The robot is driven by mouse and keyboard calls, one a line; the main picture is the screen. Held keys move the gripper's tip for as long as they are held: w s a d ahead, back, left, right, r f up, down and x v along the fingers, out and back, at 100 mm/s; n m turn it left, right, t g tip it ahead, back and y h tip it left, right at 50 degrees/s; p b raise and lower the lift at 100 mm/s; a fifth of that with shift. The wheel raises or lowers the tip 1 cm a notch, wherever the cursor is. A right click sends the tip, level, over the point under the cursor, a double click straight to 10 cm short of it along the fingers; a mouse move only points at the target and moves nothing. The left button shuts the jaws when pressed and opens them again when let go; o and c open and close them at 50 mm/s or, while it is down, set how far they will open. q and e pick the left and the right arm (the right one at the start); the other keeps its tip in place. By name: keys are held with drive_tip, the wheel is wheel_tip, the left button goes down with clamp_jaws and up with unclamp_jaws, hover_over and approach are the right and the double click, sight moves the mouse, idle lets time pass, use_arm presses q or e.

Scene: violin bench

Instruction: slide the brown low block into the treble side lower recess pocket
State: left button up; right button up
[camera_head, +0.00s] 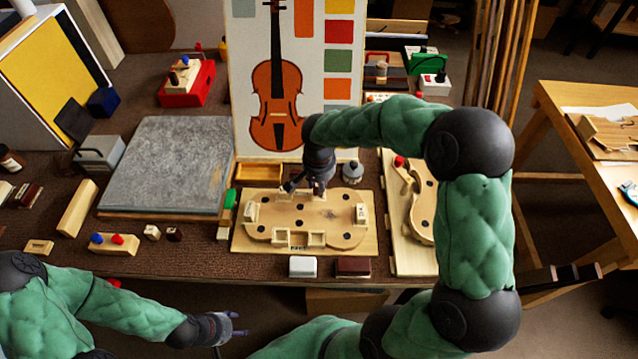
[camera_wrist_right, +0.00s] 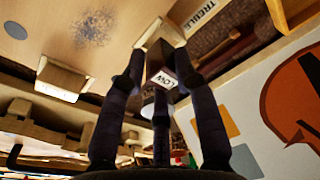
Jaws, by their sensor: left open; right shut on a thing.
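My right gripper (camera_head: 316,192) is over the far edge of the pale violin-shaped board (camera_head: 270,243), pointing down. In the right wrist view, its fingers (camera_wrist_right: 160,75) are shut on the brown low block (camera_wrist_right: 157,92), whose white label reads LOW. A pale wooden recess pocket (camera_wrist_right: 157,32) lies just past the fingertips, near a label reading TREBLE (camera_wrist_right: 202,14). I cannot tell whether the block touches it or is inside. In the head view the gripper hides block and pocket. My left gripper (camera_head: 236,325) is open and empty in front of the table.
A white block (camera_head: 302,266) and a dark brown block (camera_head: 353,266) lie at the table's front edge. Other pockets (camera_head: 316,238) stand along the board's near side. A grey slab (camera_head: 165,165) is on the left, a second violin-shaped board (camera_head: 408,235) on the right.

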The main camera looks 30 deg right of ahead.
drive_tip(key=shift+f+b, duration=1)
drive_tip(key=shift+f, duration=0.35)
drive_tip(key=o, duration=0.8)
drive_tip(key=r, duration=0.8)
drive_tip(key=s+r, duration=0.1)
drive_tip(key=r, duration=0.3)
drive_tip(key=shift+a, duration=0.3)
drive_tip(key=shift+s+f, duration=0.1)
